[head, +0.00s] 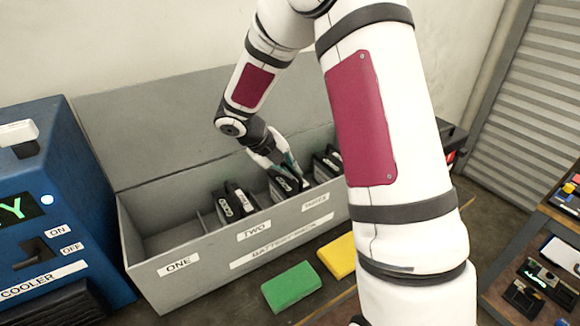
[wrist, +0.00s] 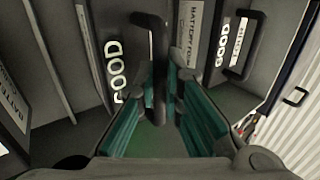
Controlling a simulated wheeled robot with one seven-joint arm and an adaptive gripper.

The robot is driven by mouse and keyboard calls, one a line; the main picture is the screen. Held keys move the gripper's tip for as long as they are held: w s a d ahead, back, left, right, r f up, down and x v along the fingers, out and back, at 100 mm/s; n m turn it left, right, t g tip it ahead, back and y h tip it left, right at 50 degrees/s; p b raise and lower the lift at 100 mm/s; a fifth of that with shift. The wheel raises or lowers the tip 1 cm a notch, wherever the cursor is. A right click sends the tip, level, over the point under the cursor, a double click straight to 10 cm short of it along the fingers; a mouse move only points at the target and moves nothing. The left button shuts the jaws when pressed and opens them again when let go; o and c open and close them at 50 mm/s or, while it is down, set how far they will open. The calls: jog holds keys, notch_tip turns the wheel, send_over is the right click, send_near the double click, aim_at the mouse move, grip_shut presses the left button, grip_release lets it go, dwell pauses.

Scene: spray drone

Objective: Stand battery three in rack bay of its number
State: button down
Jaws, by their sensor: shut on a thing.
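The grey battery rack (head: 160,283) has bays labelled ONE, TWO and THREE along its front wall. My gripper (head: 284,166) is down inside the rack, shut on the handle of a dark battery (head: 286,186) with white lettering. This held battery sits between the TWO and THREE labels; its lower part is hidden by the front wall, so I cannot tell whether it rests on the bottom. In the wrist view the handle (wrist: 152,50) stands between my teal finger pads (wrist: 158,100), and "GOOD" shows beside it. No battery number is readable.
Another dark battery (head: 236,203) stands to the left near TWO, and one (head: 328,165) to the right near THREE. Bay ONE looks empty. A blue cooler (head: 60,190) stands left. Green (head: 291,287) and yellow (head: 339,256) blocks lie in front. My arm hides the rack's right end.

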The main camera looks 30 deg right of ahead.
jog(key=shift+r, duration=0.1)
jog(key=c, duration=2.1)
grip_release()
jog(key=o, duration=0.4)
